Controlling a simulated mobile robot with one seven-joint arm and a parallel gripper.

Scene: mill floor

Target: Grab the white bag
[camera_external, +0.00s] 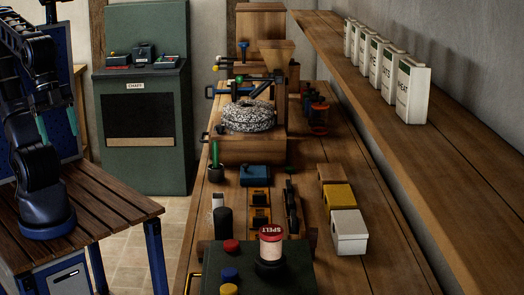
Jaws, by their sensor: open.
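A white, box-like bag (349,232) lies on the long wooden bench, nearest the camera in a short row. A yellow one (338,197) and a tan one (330,173) lie just behind it. Several upright white packs with green tops and labels, the nearest (413,92), stand on the wall shelf; whether these are bags or cartons I cannot tell. My gripper (58,133) hangs at the far left with two teal fingers apart and nothing seen between them. It is far from the white bag, across the floor gap. Part of my arm is cut off by the frame edge.
A stone mill (248,117) with a wooden hopper stands on the bench (390,272). A green box with a red-capped SPELT jar (271,249) and colored knobs is at the front. A green chaff cabinet (146,155) stands behind. A slatted table (105,210) is at left.

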